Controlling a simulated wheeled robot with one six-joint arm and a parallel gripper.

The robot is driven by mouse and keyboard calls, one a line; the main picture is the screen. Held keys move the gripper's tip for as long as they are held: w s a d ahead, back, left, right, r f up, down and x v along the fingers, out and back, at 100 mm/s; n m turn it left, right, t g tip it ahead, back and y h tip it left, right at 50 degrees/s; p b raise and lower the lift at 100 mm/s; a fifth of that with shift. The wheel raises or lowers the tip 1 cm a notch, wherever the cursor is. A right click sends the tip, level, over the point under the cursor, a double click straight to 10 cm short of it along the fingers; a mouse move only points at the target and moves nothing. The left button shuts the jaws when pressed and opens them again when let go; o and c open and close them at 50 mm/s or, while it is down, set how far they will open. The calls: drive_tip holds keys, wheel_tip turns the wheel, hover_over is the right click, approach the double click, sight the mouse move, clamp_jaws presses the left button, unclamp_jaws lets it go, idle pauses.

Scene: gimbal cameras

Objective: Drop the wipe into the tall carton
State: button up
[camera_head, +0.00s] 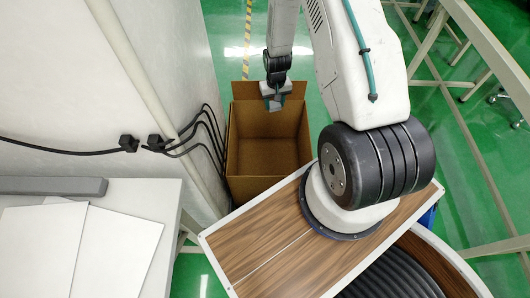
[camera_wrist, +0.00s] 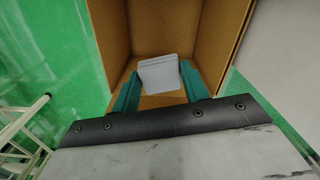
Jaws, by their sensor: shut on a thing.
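The tall carton (camera_head: 238,150) is a brown open-topped box standing on the green floor, beside the pale wall. It also fills the upper middle of the wrist view (camera_wrist: 108,30). My gripper (camera_head: 273,104) is over the carton's opening, near its far side in the head view. In the wrist view my gripper (camera_wrist: 158,80) has teal fingers shut on the wipe (camera_wrist: 159,72), a light grey, flat, roughly square piece. The wipe shows small and grey below the gripper in the head view. The carton's inner walls show around it; how high it hangs above the bottom is unclear.
A white table (camera_head: 165,200) with pale panels stands at the lower left. Black cables (camera_head: 205,130) hang along the wall close to the carton's left side. A white-framed table (camera_head: 475,35) stands at the right. Green floor lies open between.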

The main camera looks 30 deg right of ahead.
drive_tip(key=shift+f, duration=0.1)
drive_tip(key=o, duration=1)
drive_tip(key=shift+o, duration=0.2)
wheel_tip(320, 180, up, 8)
drive_tip(key=shift+f, duration=0.1)
drive_tip(key=shift+s, duration=0.1)
